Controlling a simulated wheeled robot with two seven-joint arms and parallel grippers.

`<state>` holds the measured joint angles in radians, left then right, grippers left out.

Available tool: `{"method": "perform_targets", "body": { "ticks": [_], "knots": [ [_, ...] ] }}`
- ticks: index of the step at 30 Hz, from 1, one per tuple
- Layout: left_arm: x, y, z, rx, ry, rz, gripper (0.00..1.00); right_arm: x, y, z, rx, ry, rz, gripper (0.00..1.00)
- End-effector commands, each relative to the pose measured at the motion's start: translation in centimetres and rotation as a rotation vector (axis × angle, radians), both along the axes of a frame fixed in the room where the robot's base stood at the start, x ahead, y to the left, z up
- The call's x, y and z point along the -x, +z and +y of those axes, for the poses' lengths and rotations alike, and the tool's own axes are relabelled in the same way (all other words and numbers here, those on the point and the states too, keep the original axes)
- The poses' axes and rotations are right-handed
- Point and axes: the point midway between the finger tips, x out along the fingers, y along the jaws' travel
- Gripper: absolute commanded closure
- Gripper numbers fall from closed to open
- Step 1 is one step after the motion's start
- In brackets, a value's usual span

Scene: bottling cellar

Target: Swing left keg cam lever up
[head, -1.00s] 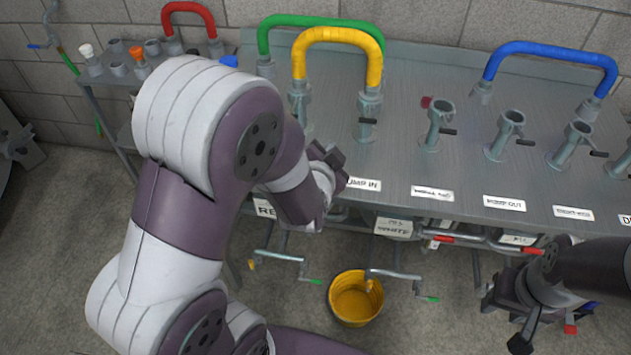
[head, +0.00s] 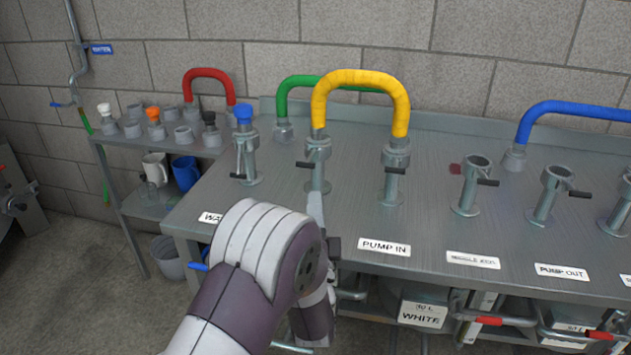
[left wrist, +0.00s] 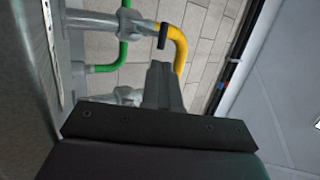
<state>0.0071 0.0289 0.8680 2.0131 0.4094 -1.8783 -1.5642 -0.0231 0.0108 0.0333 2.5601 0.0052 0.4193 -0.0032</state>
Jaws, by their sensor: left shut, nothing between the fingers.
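The left keg post (head: 317,150) stands behind my left arm with one end of the yellow hose (head: 360,78) on it. Its short black cam lever (head: 304,164) sticks out to the left, roughly level. My left gripper (head: 317,206) is low in front of this post, partly hidden by my forearm. In the left wrist view its fingers (left wrist: 162,78) are shut and empty. A black lever (left wrist: 163,36) by the yellow hose (left wrist: 178,45), seemingly the same one, shows just beyond the fingertips with a gap. My right gripper is out of view.
The pump-in post (head: 395,165) stands to the right, and the blue-capped post (head: 243,145) to the left. The green hose (head: 300,82) runs behind. A shelf (head: 150,205) with mugs is at the left. Bare tabletop (head: 435,180) lies between posts.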

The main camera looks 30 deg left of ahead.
Motion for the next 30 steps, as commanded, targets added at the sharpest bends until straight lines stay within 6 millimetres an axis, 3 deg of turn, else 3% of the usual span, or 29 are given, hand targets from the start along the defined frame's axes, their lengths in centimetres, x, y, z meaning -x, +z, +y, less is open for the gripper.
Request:
{"method": "perform_targets", "body": {
  "ticks": [9, 21, 30],
  "knots": [
    [-3.4, 2.1, 1.7, 0.000, 0.000, 0.001, 1.00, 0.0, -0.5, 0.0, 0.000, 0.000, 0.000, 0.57],
    [-3.7, 2.4, 1.8, 0.000, 0.000, 0.002, 1.00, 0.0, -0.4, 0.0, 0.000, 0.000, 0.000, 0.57],
    [-3.7, 4.7, 1.8, 0.022, -0.001, 0.093, 1.00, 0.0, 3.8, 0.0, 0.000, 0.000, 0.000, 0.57]
  ]
}}
